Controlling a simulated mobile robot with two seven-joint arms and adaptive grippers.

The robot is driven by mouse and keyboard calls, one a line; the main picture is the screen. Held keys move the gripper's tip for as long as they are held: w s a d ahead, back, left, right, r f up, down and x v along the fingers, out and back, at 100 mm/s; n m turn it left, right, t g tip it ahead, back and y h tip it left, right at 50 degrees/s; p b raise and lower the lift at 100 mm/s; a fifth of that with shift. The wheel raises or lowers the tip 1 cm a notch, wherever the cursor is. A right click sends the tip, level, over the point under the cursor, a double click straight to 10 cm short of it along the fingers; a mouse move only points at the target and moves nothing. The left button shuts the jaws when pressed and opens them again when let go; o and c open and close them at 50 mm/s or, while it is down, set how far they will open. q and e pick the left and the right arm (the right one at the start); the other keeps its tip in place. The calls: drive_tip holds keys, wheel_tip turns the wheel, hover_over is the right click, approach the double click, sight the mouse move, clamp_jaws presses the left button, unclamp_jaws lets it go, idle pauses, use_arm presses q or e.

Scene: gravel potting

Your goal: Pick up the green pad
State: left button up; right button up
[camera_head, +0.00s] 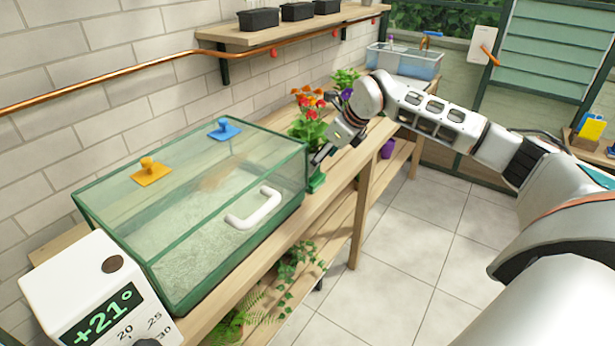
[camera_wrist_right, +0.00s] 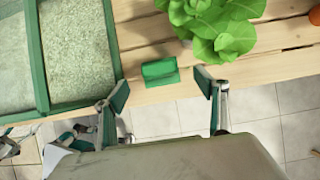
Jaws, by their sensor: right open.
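The green pad (camera_wrist_right: 160,72) lies on the wooden bench near its front edge, beside the glass case. It also shows in the head view (camera_head: 316,183), just right of the case's corner and partly behind my gripper. My right gripper (camera_wrist_right: 162,89) is open and empty. In the right wrist view its two fingertips stand to the left and right of the pad, apart from it. In the head view, my right gripper (camera_head: 322,158) reaches down over the bench by the pad, and its fingers are hard to make out. My left gripper is not in view.
The green-framed glass case (camera_head: 290,190) stands directly left of the pad. A plant with red and orange flowers (camera_head: 308,125) stands close behind it. Green leaves (camera_wrist_right: 218,30) show in the right wrist view. A white +21° display (camera_head: 95,290) is at the lower left.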

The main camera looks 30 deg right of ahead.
sight(317, 180)
drive_tip(key=x, duration=0.7)
drive_tip(key=shift+s+b, duration=0.25)
drive_tip(key=shift+b, duration=0.05)
drive_tip(key=c, duration=1.2)
